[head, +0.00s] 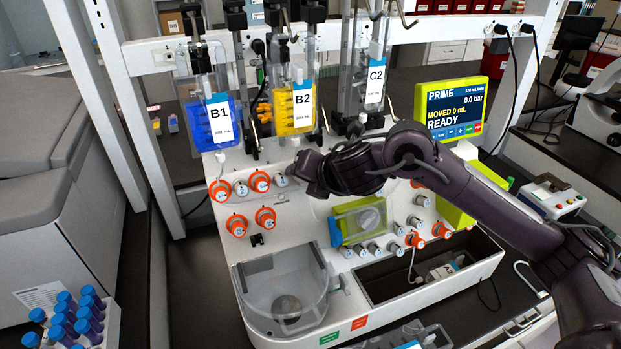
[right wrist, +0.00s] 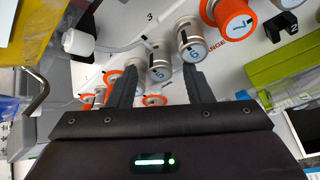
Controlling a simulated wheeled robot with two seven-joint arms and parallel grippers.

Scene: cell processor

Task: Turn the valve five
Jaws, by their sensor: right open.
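Valve five is a silver knob (right wrist: 158,68) marked with a blue 5 in the right wrist view. My right gripper (right wrist: 157,76) is open, with one dark finger on either side of this knob in the picture. I cannot tell whether the fingertips reach around it or stop short. A silver knob marked 6 (right wrist: 190,47) and an orange knob marked 7 (right wrist: 236,19) sit up and to the right of it. In the head view my right gripper (head: 303,172) is at the panel, beside a silver knob (head: 281,180). My arm hides part of the panel. My left gripper is not in view.
Orange-ringed knobs (head: 260,181) crowd the panel's left side. Bags B1 (head: 219,120) and B2 (head: 303,106) hang above. A clear round container (head: 285,290) sits below the knobs. A display (head: 451,108) reading READY stands at the right. A tube rack (head: 75,322) is at lower left.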

